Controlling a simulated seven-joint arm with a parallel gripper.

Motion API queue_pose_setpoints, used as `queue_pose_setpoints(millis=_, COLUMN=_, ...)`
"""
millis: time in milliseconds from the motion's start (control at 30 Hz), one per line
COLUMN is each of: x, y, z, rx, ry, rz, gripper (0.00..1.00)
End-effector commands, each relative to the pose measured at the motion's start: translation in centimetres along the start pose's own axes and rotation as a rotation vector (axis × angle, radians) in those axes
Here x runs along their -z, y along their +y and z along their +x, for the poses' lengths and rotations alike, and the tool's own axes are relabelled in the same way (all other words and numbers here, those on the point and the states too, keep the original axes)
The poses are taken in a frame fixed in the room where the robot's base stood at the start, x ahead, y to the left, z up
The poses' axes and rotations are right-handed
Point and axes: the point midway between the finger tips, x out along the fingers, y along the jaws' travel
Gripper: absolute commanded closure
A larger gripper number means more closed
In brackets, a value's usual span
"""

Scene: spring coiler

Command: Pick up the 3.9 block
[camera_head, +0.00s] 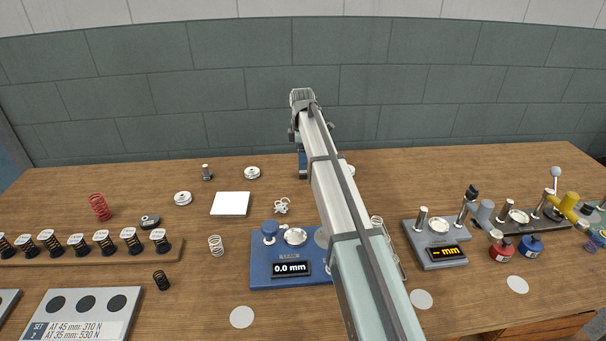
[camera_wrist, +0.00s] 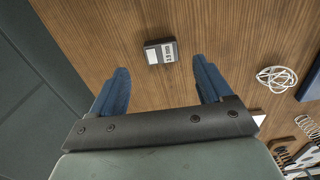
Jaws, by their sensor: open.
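A small dark block (camera_wrist: 161,51) with a white label lies flat on the wooden table in the wrist view. The label is sideways and small; it seems to read 3.9 mm. My gripper (camera_wrist: 161,66) is open, with its two blue fingers apart. The block shows in the gap just beyond the fingertips, touching neither finger. In the head view my gripper (camera_head: 303,166) is at the back of the table, with part of a blue finger showing. I cannot make out the block there; my arm seems to hide it.
A white wire tangle (camera_wrist: 276,79) lies right of the fingers in the wrist view. In the head view a blue gauge (camera_head: 262,272) stands below my gripper, and a white pad (camera_head: 230,204) lies to the left. The table around the block is bare.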

Motion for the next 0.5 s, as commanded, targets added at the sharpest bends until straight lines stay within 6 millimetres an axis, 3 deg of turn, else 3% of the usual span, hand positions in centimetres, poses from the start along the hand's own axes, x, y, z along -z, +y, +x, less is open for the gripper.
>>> queue_pose_setpoints(millis=167, x=-0.1, y=-0.1, z=1.0, rx=0.0, ry=0.0, rz=0.0, gripper=0.21)
queue_pose_setpoints(millis=500, x=-0.2, y=-0.3, z=5.0, rx=0.0, ry=0.0, rz=0.0, gripper=0.21)
